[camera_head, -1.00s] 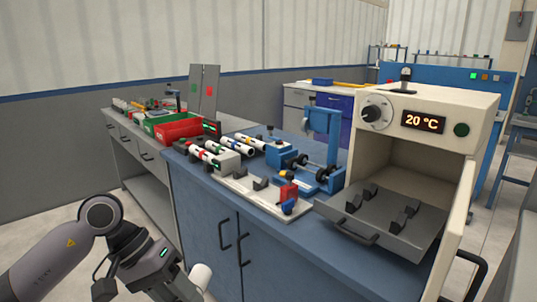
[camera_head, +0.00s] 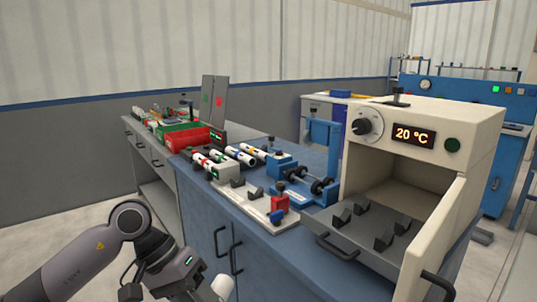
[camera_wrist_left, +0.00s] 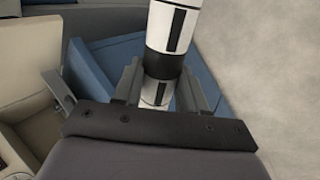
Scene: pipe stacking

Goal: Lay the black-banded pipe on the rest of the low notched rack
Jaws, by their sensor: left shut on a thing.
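The black-banded pipe is in my left gripper; in the left wrist view (camera_wrist_left: 160,95) the fingers are around the lower part of the white pipe (camera_wrist_left: 170,30), under a wide black band. Its white end (camera_head: 223,287) shows at the bottom of the head view, in front of the blue cabinet and apart from the bench top. A low white base with dark notched blocks (camera_head: 250,205) stands on the bench; I cannot tell for sure whether it is the low notched rack. My right gripper is not in view.
Several white pipes with coloured bands (camera_head: 205,162) lie behind the white base. A blue fixture with dark rollers (camera_head: 305,192) stands to its right. An open oven (camera_head: 425,145) with a pulled-out tray (camera_head: 345,232) is at the right. Red (camera_head: 188,137) and green bins stand at the left.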

